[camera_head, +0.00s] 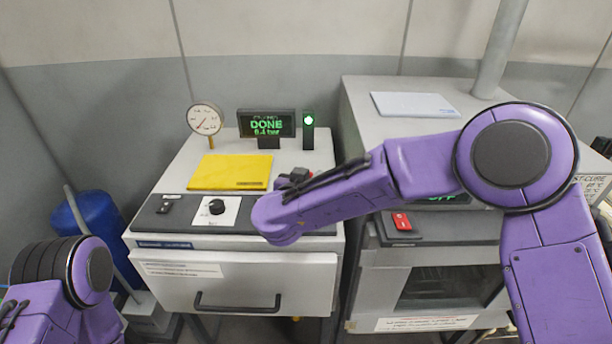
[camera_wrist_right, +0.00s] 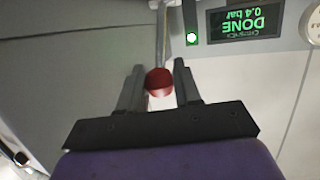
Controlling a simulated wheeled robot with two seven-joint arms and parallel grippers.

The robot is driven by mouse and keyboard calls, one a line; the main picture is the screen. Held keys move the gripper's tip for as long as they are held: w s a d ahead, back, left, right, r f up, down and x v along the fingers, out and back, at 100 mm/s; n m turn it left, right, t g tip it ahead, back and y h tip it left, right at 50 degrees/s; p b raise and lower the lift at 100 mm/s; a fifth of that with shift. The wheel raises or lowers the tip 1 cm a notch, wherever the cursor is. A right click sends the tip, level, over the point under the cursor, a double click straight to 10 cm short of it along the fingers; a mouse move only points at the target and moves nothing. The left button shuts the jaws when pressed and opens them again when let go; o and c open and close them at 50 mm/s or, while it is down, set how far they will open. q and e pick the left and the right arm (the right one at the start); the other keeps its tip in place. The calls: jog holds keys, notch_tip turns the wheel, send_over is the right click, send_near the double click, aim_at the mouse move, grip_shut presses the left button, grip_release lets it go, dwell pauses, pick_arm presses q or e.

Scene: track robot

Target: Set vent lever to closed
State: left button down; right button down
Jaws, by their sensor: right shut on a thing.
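In the right wrist view a round red knob (camera_wrist_right: 159,82) sits between the two fingers of my right gripper (camera_wrist_right: 160,88), which is shut on it. A thin metal rod runs from the knob toward the picture's top; I take knob and rod for the vent lever. Whether the lever stands at open or closed cannot be read. In the head view my right gripper (camera_head: 297,178) is mostly hidden behind my purple forearm, over the right side of the left machine (camera_head: 180,170). The lever is hidden there. My left gripper is out of view.
The display (camera_head: 266,124) reads DONE, 0.4 bar, beside a lit green lamp (camera_head: 308,121). A round gauge (camera_head: 205,119), a yellow folder (camera_head: 231,172) and a black dial (camera_head: 217,207) are on the left machine. An oven (camera_head: 440,285) stands to the right.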

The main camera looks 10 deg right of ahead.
jog(key=shift+r, duration=0.1)
jog(key=c, duration=0.8)
grip_release()
jog(key=shift+a, duration=0.1)
jog(key=shift+s+a, duration=0.1)
jog(key=shift+s, duration=0.2)
jog(key=b+v, duration=0.3)
jog(key=v, duration=0.7)
jog(key=shift+b, duration=0.4)
